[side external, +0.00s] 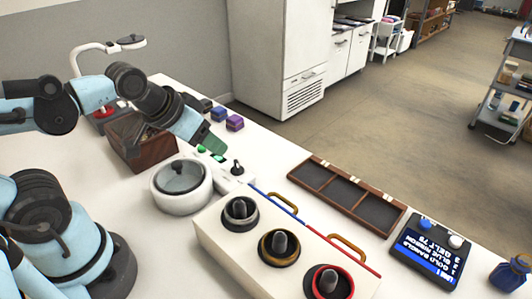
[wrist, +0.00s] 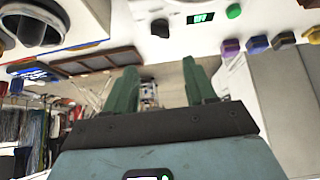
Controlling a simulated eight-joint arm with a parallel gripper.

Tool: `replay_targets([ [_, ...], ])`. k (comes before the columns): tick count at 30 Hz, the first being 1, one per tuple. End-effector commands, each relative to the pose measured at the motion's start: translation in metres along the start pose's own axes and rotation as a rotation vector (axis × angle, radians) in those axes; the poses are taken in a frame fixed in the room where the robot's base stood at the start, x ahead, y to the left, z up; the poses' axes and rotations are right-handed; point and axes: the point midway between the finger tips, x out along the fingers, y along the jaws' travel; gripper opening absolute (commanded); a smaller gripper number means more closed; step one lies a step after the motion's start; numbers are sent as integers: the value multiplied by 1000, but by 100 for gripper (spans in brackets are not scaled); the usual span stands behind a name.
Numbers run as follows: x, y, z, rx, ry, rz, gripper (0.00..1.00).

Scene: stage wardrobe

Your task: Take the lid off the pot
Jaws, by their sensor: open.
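The pot (side external: 181,198) is a white round vessel on the white table in the side external view. Its lid (side external: 173,183) is a clear disc with a dark knob and sits on the pot. A panel with a dark knob, a green button and a lit display is beside it; the display (wrist: 200,18) also shows at the top of the wrist view. My gripper (side external: 212,150) has green fingers and is above the table, behind and to the right of the lid, apart from it. In the wrist view my gripper (wrist: 160,66) is open with nothing between its fingers.
A brown box (side external: 147,150) stands left of the pot, with small coloured blocks (side external: 235,123) behind. A white unit (side external: 225,240) with three ringed wells stands in front. A wooden compartment tray (side external: 358,213) and a blue display panel (side external: 428,262) lie to the right.

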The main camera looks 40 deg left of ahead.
Motion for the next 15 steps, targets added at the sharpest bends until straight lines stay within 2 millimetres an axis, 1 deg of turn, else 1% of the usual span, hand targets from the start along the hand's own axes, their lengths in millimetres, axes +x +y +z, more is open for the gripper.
replay_targets([
  [2,-1,-2,-1,-60,-16,-6,55],
  [5,-5,-8,-2,-226,-59,-23,55],
  [11,-18,-25,-1,-738,-178,-112,55],
  [15,-29,-36,-1,-1109,-245,-210,55],
])
